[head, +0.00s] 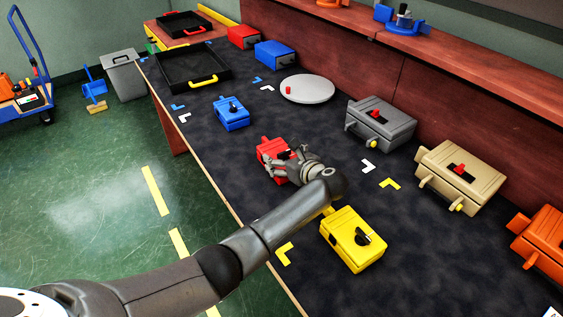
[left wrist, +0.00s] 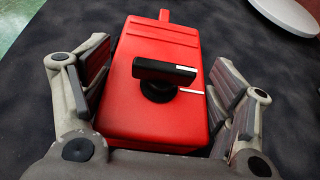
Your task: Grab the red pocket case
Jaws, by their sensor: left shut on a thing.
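The red pocket case (head: 267,147) sits on the dark table mat in the middle of the head view, partly hidden by my left gripper (head: 284,165). In the left wrist view the red case (left wrist: 160,109) fills the middle, with a black T-shaped handle (left wrist: 163,75) on its top face. My left gripper (left wrist: 160,105) has its fingers on both sides of the case and is shut on it. The case looks to be resting on the mat. My right gripper is in neither view.
A yellow case (head: 344,240) stands close to my left arm, and a blue case (head: 230,113) lies beyond the red one. A grey case (head: 381,125), a tan case (head: 450,180) and a round white plate (head: 318,92) are nearby. A black tray (head: 180,75) is at the far end.

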